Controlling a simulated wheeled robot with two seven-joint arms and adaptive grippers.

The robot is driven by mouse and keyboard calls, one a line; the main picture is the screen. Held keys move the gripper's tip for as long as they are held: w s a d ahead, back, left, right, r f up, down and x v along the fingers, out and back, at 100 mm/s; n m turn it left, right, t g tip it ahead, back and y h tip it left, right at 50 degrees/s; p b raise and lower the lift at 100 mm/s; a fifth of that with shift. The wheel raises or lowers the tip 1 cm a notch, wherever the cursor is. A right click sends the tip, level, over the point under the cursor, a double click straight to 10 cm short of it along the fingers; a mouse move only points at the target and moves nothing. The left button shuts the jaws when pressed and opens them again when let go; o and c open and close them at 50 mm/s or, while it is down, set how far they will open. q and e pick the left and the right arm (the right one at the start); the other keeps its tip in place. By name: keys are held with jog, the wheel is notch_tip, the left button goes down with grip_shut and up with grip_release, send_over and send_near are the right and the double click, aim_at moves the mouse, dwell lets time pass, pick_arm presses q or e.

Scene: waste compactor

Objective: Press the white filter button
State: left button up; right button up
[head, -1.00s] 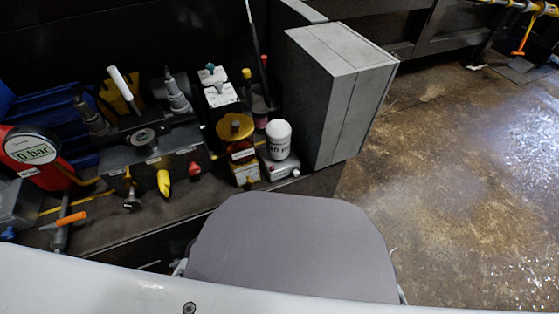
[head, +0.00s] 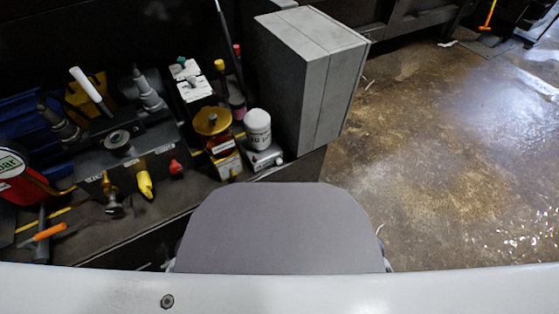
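A white filter (head: 258,130) with dark lettering stands upright on a small grey block (head: 266,158), left of a large grey box. A small light knob or button (head: 279,161) shows at the block's front right; it is too small to make out clearly. Neither of my grippers is in view.
A yellow-topped unit (head: 212,121) stands just left of the filter. A dark valve block with a yellow lever (head: 145,184) and a red knob (head: 175,167) is further left. The large grey box (head: 312,80) closes off the right side. Open floor (head: 450,150) lies beyond it.

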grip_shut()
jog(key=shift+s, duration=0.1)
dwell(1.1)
